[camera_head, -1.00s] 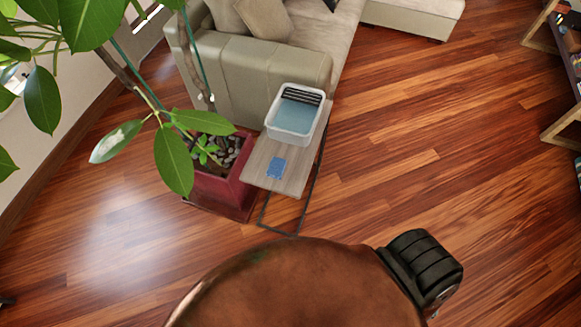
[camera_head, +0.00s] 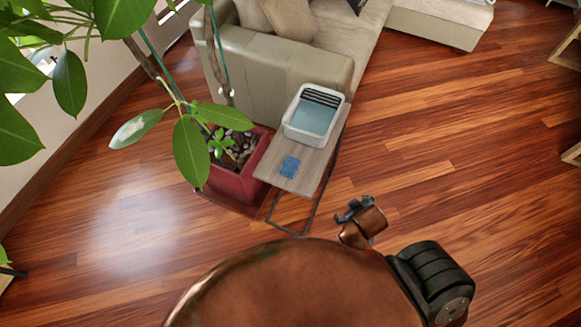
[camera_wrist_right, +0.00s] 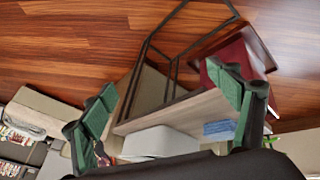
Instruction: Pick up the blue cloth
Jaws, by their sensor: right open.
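The blue cloth (camera_head: 290,167) lies flat on the near end of a narrow wooden side table (camera_head: 312,176). In the right wrist view the cloth (camera_wrist_right: 218,128) shows beside the right finger, apart from it. My right gripper (camera_head: 352,212) is to the right of the table in the head view, with floor behind it. In the wrist view its two green-padded fingers (camera_wrist_right: 165,88) are spread wide with nothing between them. My left gripper is not in view.
A white tub (camera_head: 314,118) with blue inside and a black rack stands on the table behind the cloth. A red planter (camera_head: 240,186) with a leafy plant stands close left of the table. A beige sofa (camera_head: 275,75) is behind.

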